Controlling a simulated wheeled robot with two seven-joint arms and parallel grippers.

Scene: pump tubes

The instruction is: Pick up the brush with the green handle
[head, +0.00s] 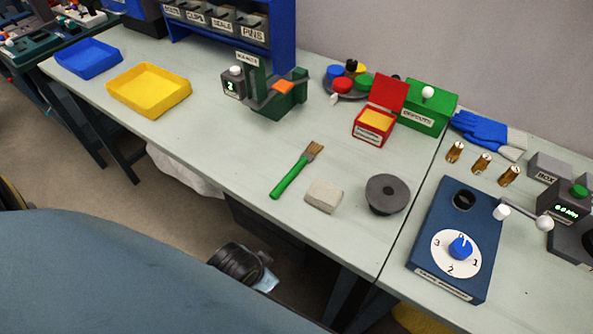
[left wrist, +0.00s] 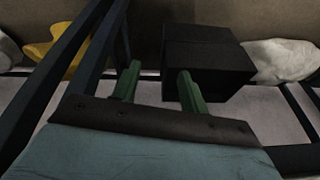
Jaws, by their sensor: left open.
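The brush with the green handle (head: 290,179) lies flat on the pale workbench in the head view. Its tan bristles point to the upper right and its handle end is close to the bench's front edge. My left gripper (left wrist: 155,72) shows in the left wrist view with its two green fingers apart and nothing between them. That view faces the space under the bench, and the brush is not in it. I cannot make out the left gripper's fingers in the head view. My right gripper is not in view.
A beige block (head: 324,196) and a grey round disc (head: 388,193) stand right of the brush. A green stand (head: 280,101) and an open red box (head: 372,125) are behind it. Bench left of the brush is clear. Under the bench is a black box (left wrist: 207,60).

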